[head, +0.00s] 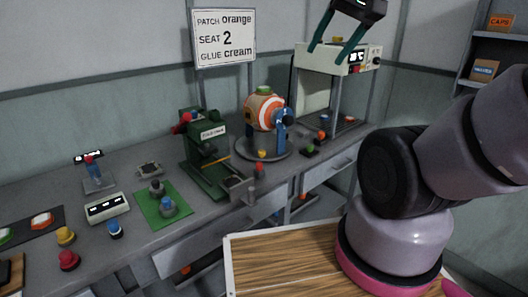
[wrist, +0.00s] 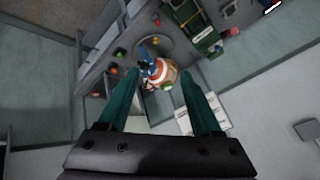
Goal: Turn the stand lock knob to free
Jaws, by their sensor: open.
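An orange and white striped ball (head: 264,108) sits in a stand with a blue upright (head: 281,128) on a round grey base (head: 243,151). A small yellow knob (head: 261,154) is at the base's front, and a red-topped one (head: 259,168) stands just in front of it. I cannot tell which is the stand lock knob. My gripper (head: 326,58) is open and empty, high above the bench to the right of the ball, in front of the white machine. In the wrist view the ball (wrist: 163,74) shows between the teal fingers of my gripper (wrist: 160,82), well beyond them.
A green press (head: 205,150) stands left of the ball, and a white machine (head: 340,62) stands right. Several coloured knobs lie near the stand's right. A green mat (head: 150,218) is further left. A wooden-topped surface (head: 285,255) is in front. A sign (head: 225,37) hangs behind.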

